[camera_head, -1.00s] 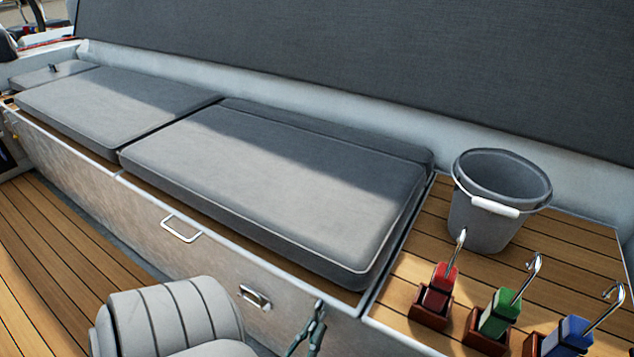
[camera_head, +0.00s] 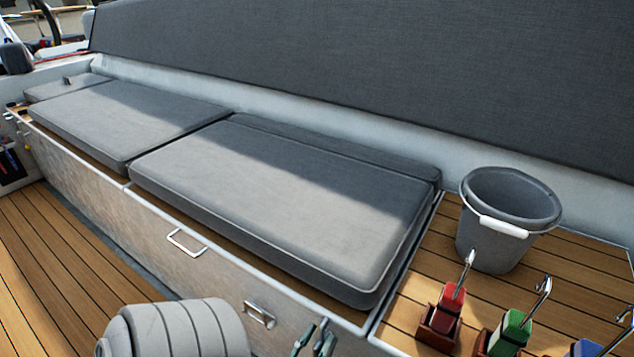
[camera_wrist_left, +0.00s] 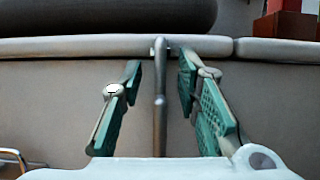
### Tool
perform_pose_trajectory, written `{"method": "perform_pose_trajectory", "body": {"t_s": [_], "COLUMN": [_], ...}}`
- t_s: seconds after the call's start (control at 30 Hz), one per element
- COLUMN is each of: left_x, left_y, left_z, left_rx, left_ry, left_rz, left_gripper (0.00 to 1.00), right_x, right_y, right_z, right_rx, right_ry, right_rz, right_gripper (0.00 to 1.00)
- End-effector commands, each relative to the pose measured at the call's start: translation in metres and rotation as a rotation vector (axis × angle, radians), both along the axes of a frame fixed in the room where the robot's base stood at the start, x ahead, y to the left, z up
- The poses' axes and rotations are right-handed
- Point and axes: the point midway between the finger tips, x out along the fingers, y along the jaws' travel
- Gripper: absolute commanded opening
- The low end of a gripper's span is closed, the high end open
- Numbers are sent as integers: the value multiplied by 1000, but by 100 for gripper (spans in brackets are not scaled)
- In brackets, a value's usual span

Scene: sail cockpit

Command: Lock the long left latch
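My left gripper (camera_head: 313,336) shows at the bottom edge of the head view, in front of the bench's front panel. In the left wrist view its two green-padded fingers (camera_wrist_left: 160,85) stand apart, with a long upright metal latch (camera_wrist_left: 160,110) between them. The latch's top reaches the pale bench edge. There is a gap on both sides, and neither finger clearly touches it. My right gripper is not seen.
Grey cushions (camera_head: 270,205) cover the bench. A bucket (camera_head: 508,225) and red (camera_head: 447,300) and green (camera_head: 510,335) handled blocks stand right. A padded grey roll (camera_head: 175,330) is nearby.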

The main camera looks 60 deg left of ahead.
Motion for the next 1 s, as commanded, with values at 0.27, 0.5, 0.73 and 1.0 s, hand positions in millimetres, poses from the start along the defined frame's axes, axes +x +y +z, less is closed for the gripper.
{"method": "perform_pose_trajectory", "body": {"t_s": [0.27, 0.5, 0.73, 1.0], "left_x": [-1, -1, -1, -1], "left_y": [0, 0, 0, 0], "left_z": [54, 61, 61, 60], "left_rx": [0, 0, 1, 0], "left_ry": [1, 1, 0, 0], "left_rz": [0, 0, 0, 1], "left_gripper": [30, 30, 30, 30], "right_x": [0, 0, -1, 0], "right_y": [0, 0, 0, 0], "right_z": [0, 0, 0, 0], "right_rx": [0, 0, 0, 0], "right_ry": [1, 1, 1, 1], "right_rz": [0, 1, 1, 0], "right_gripper": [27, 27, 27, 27]}}
